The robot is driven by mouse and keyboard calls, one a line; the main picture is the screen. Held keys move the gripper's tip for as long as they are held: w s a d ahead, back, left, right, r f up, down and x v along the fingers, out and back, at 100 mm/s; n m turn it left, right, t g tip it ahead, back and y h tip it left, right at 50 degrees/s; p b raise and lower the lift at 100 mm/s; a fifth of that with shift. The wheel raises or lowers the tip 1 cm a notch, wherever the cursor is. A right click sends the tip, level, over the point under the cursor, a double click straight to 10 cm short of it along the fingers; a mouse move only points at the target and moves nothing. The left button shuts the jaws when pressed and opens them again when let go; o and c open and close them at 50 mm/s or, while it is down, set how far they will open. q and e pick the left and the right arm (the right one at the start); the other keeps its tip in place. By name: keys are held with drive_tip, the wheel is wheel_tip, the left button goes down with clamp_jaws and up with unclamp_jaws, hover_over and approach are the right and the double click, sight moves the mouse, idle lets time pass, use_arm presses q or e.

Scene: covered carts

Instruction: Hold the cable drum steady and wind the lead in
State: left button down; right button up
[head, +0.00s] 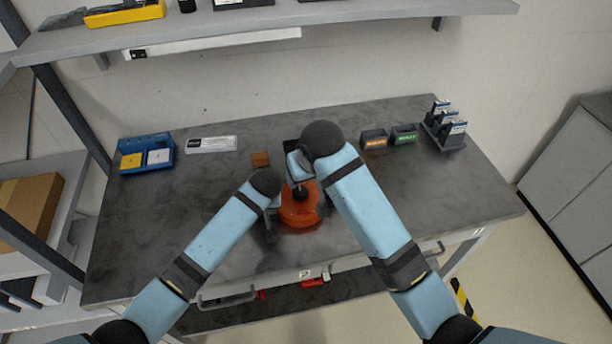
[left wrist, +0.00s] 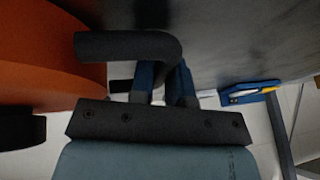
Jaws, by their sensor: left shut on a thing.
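The orange cable drum (head: 298,213) sits on the grey bench, near its front edge. A dark knob (head: 299,193) shows on top of it. My left gripper (head: 274,210) is at the drum's left side. In the left wrist view my left gripper (left wrist: 165,82) is shut on a dark bent handle (left wrist: 125,45) beside the orange drum (left wrist: 45,65). My right arm reaches in above the drum, and its wrist hides most of the right gripper (head: 298,180), so its jaws cannot be made out. I cannot make out the lead.
A blue tray (head: 165,151) and a pale labelled box (head: 211,144) stand at the back left. A small brown block (head: 260,159) lies behind the drum. Two labelled bins (head: 389,139) and a dark rack (head: 445,134) stand at the right. A shelf (head: 250,22) overhangs the back.

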use_arm(q)
drive_tip(key=c, duration=1)
unclamp_jaws()
